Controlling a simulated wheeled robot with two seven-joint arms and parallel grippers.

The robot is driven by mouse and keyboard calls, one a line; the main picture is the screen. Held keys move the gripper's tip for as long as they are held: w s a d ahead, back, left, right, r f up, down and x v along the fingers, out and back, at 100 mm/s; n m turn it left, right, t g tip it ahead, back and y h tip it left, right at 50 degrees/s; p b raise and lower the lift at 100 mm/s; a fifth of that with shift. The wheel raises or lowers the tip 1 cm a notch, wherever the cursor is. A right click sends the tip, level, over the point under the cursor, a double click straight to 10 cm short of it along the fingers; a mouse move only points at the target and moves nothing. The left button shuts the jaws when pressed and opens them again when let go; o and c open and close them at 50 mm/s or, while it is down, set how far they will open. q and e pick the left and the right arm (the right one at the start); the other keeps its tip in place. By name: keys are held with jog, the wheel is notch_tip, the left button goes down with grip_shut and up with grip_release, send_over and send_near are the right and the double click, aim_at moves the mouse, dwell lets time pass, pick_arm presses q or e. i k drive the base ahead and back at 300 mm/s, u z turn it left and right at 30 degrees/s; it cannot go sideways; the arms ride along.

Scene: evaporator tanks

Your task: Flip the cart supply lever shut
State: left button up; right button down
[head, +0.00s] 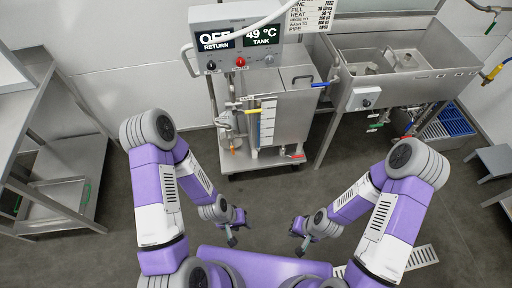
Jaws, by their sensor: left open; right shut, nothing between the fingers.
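A steel tank cart (290,121) stands ahead on casters. Several lever handles show on it: a blue lever (325,84) at its upper right side, a yellow lever (252,111) on the front pipework, and a small red lever (297,156) low at the front right. I cannot tell from the picture which one is the supply lever, nor whether its valve is open. My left gripper (231,241) is open and empty, low in front of the cart. My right gripper (299,248) is shut with nothing in it, to the right. Both are well apart from the cart.
The cart's control panel (236,48) reads OFF and 49 °C. A steel sink (405,65) with a blue crate (449,124) beneath stands at right. A steel shelf rack (60,150) is at left. Clear floor (258,205) lies between my grippers and the cart.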

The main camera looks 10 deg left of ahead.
aim_at(229, 139)
jog(key=z, duration=0.05)
jog(key=i, duration=1.05)
jog(key=u, duration=2.3)
